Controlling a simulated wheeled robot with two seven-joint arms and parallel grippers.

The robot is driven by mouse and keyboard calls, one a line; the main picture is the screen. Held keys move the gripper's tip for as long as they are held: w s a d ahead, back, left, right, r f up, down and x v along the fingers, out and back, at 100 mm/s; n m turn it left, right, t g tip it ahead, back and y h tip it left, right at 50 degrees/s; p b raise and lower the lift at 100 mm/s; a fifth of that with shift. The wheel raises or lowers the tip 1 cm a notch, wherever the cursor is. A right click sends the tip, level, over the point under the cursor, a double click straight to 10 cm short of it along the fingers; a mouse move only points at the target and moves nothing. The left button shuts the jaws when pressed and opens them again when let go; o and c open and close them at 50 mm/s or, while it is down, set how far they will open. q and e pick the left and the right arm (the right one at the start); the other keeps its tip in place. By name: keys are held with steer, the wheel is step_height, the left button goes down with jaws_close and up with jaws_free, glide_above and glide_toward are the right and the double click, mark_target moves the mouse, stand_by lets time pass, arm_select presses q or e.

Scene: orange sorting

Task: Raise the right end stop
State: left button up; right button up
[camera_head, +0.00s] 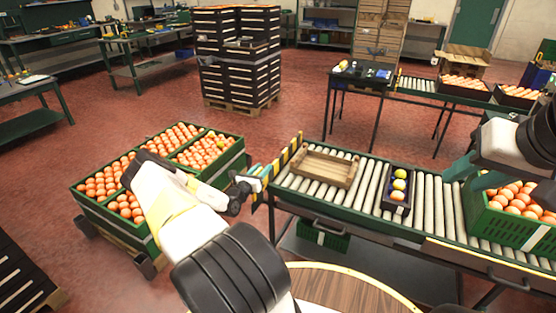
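A yellow-and-black striped end stop (292,152) stands at the left end of the near roller conveyor (432,205). No end stop shows at the conveyor's right end, which is cut off by the frame and partly hidden by my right arm. My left gripper (258,173) is at the left end of the conveyor, beside the striped bar. Its teal fingertips are small and overlap the conveyor end, so I cannot tell whether they touch it or are closed. My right gripper (474,173) is above the rollers by the orange crate, its teal fingers apart.
A wooden tray (325,183) and a dark box (387,208) holding several fruits sit on the rollers. A green crate of oranges (528,233) stands at right. A round wooden table (345,292) is in front.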

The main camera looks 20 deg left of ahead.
arm_select(q)
steer(key=shift+s+a+f, duration=0.1)
steer(key=shift+a+f, duration=0.05)
steer(key=shift+a, duration=0.05)
steer(key=shift+s, duration=0.25)
steer(key=s, duration=0.7)
steer(key=shift+a, duration=0.25)
steer(key=shift+s, duration=0.1)
